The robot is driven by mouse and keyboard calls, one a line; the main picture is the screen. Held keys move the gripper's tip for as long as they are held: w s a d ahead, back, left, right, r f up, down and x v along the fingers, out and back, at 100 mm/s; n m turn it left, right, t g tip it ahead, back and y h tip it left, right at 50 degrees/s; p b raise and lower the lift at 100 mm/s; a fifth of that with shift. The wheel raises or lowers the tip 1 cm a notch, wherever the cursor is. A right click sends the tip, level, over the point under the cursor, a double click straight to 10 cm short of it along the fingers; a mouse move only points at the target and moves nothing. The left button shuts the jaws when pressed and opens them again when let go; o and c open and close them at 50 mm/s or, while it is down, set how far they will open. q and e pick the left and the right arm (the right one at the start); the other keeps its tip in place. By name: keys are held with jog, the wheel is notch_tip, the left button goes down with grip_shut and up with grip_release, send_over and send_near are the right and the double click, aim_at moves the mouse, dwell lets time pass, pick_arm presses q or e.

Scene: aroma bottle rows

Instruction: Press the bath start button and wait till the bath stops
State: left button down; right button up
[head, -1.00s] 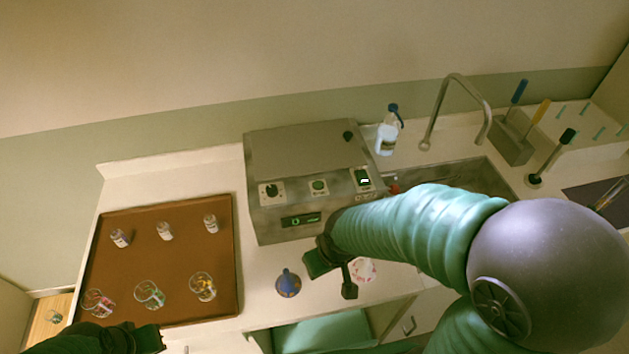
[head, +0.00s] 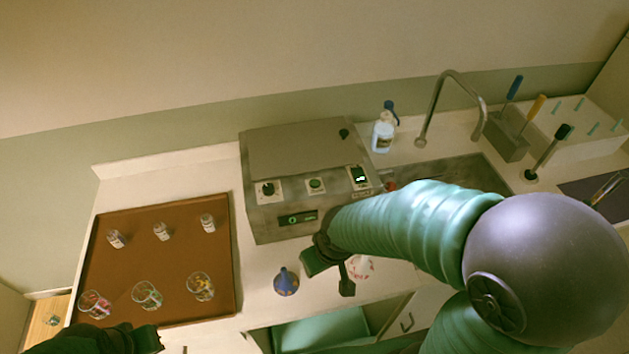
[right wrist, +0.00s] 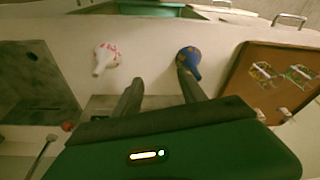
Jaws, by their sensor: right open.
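The bath (head: 295,150) is a grey metal box on the counter with a closed lid. My right gripper (head: 330,277) is in front of the bath's lower right front, apart from the green button. In the right wrist view its two fingers (right wrist: 160,85) are spread with nothing between them. My left gripper (head: 152,340) shows only partly at the bottom left edge; its jaws are unclear.
A brown tray (head: 180,300) holds small vials and glass beakers. A blue funnel-shaped item (head: 286,282) and a white-red one (head: 361,268) stand on the counter near my right gripper. A wash bottle (head: 383,133), tap (head: 432,110) and sink (head: 455,172) lie to the right.

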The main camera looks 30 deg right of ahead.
grip_shut()
dwell(1.5)
